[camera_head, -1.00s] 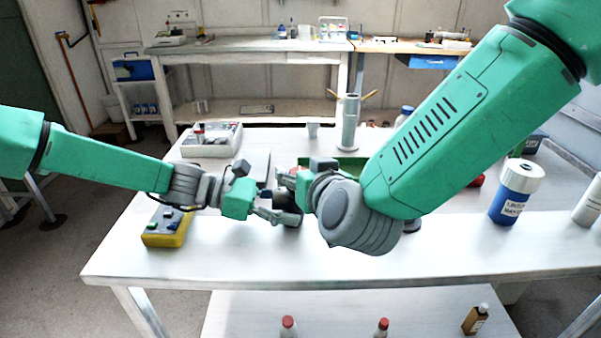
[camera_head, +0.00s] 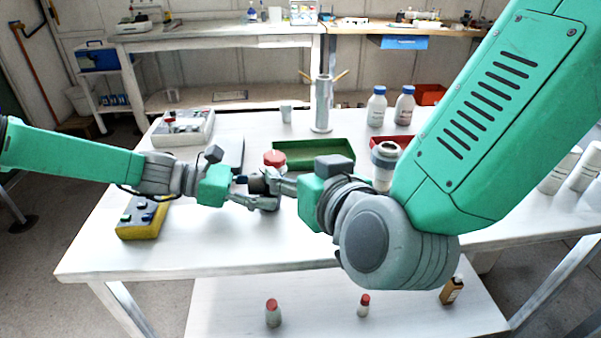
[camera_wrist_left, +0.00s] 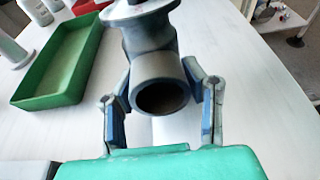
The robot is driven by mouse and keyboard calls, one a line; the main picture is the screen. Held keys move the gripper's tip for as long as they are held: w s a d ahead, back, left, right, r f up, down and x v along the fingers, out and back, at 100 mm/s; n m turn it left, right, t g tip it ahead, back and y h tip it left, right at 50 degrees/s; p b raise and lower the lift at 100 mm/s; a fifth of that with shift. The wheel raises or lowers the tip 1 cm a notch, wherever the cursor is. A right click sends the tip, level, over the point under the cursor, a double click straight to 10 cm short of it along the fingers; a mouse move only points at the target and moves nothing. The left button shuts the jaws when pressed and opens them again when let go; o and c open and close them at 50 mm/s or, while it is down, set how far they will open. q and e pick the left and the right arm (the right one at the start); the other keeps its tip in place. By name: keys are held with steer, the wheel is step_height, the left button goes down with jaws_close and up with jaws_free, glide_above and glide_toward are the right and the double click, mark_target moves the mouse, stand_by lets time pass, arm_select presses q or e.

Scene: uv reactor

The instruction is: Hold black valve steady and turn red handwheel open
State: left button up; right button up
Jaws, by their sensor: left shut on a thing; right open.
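The black valve (camera_head: 257,184) stands on the white table between my two grippers, mostly covered by them. The red handwheel (camera_head: 275,158) shows as a round red piece just above and behind it. In the left wrist view the valve's round pipe opening (camera_wrist_left: 162,97) faces the camera, with a grey disc (camera_wrist_left: 140,20) above it. My left gripper (camera_head: 264,199) is shut on the valve, one finger on each side of the pipe, as the left wrist view shows (camera_wrist_left: 162,105). My right gripper (camera_head: 281,184) is open close to the valve's right side; its fingertips are partly hidden.
A green tray (camera_head: 313,152) lies just behind the valve. A yellow control box (camera_head: 142,218) sits at the left. A grey cylinder (camera_head: 322,105) and white bottles (camera_head: 376,108) stand farther back. The table's front is clear.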

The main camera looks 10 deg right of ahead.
steer(key=shift+s+d+r, duration=0.1)
steer(key=shift+s, duration=0.2)
arm_select(q)
steer(key=o, duration=0.9)
